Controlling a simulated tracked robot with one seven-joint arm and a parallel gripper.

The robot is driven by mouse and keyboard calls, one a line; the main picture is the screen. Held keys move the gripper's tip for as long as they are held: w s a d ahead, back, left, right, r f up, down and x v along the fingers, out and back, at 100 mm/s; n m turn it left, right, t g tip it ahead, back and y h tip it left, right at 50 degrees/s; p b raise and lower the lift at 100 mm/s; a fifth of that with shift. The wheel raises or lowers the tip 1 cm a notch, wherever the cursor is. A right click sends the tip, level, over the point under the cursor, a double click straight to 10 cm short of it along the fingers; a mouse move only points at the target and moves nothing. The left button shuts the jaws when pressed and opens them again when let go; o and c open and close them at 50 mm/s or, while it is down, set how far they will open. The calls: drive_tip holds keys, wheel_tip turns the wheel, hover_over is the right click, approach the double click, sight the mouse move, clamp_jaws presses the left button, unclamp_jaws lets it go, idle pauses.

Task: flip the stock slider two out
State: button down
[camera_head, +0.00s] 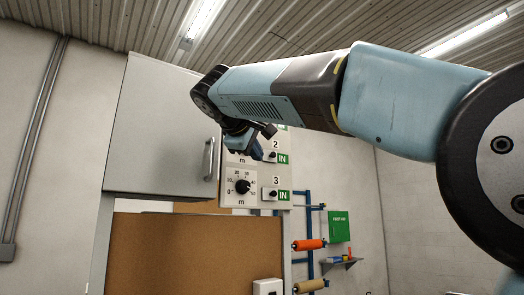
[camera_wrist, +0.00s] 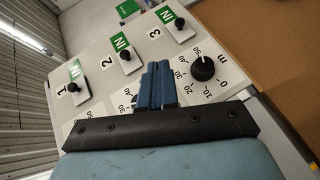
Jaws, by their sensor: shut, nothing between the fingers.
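The stock slider two (camera_wrist: 124,56) is a black knob on a small white plate, with a green IN label beside it and the numeral 2. In the wrist view its knob sits toward the IN label end of the plate. In the head view slider two (camera_head: 272,156) shows just right of my gripper (camera_head: 257,151). My gripper's blue fingers (camera_wrist: 157,68) are shut together and empty in front of the panel, apart from the slider two knob, between the slider row and the dials.
Slider one (camera_wrist: 76,89) and slider three (camera_wrist: 179,25) flank slider two, each beside an IN label. A black dial (camera_wrist: 202,68) is right of my fingers. A grey cabinet door (camera_head: 160,130) with a handle (camera_head: 209,158) stands left of the panel. A corkboard (camera_head: 185,250) is below.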

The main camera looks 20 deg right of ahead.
drive_tip(key=h, duration=0.1)
approach(270, 154)
drive_tip(key=s+a, duration=0.3)
drive_tip(key=s, duration=0.1)
drive_tip(key=shift+w+d+r+t, duration=0.2)
drive_tip(key=shift+w+r+t, duration=0.05)
drive_tip(key=shift+t, duration=0.15)
drive_tip(key=x, duration=1)
drive_tip(key=shift+d, duration=0.1)
